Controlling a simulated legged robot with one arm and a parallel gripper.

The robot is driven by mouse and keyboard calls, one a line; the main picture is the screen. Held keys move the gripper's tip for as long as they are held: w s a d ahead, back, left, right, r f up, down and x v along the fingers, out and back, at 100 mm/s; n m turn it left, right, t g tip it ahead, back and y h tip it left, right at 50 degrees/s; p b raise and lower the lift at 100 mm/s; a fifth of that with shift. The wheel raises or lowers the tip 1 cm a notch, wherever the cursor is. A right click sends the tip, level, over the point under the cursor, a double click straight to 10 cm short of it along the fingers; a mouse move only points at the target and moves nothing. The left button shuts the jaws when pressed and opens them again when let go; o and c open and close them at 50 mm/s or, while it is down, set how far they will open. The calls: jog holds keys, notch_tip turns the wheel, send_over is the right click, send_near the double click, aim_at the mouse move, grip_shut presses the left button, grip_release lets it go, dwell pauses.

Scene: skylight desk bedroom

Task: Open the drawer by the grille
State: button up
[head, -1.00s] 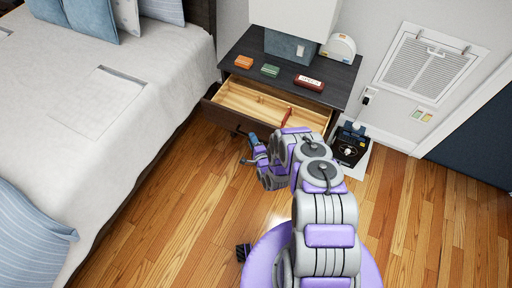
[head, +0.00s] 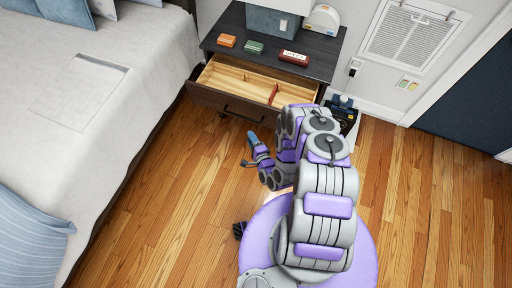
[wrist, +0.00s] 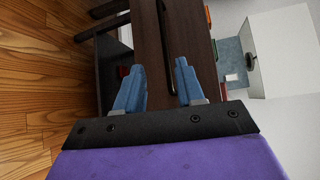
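The drawer (head: 225,101) of the dark nightstand stands pulled out, with its pale wooden inside and a divider showing. A thin red item (head: 273,94) lies in it. Its dark front carries a bar handle (head: 242,114). The wall grille (head: 412,37) is right of the nightstand. My gripper (head: 251,150) is in front of the drawer front, apart from it and holding nothing. In the wrist view, my gripper's blue fingers (wrist: 159,70) are spread apart, with the dark drawer front (wrist: 145,40) and its handle (wrist: 166,40) beyond them.
The nightstand top (head: 268,48) holds an orange box (head: 227,41), a green box (head: 253,47), a red box (head: 293,58) and a lamp. A black device (head: 343,113) stands right of the nightstand. The bed (head: 100,110) is at left. Wooden floor (head: 400,200) is clear at right.

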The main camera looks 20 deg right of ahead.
jog(key=shift+b+v, duration=1.25)
jog(key=shift+v, duration=1.05)
jog(key=shift+s+r, duration=0.1)
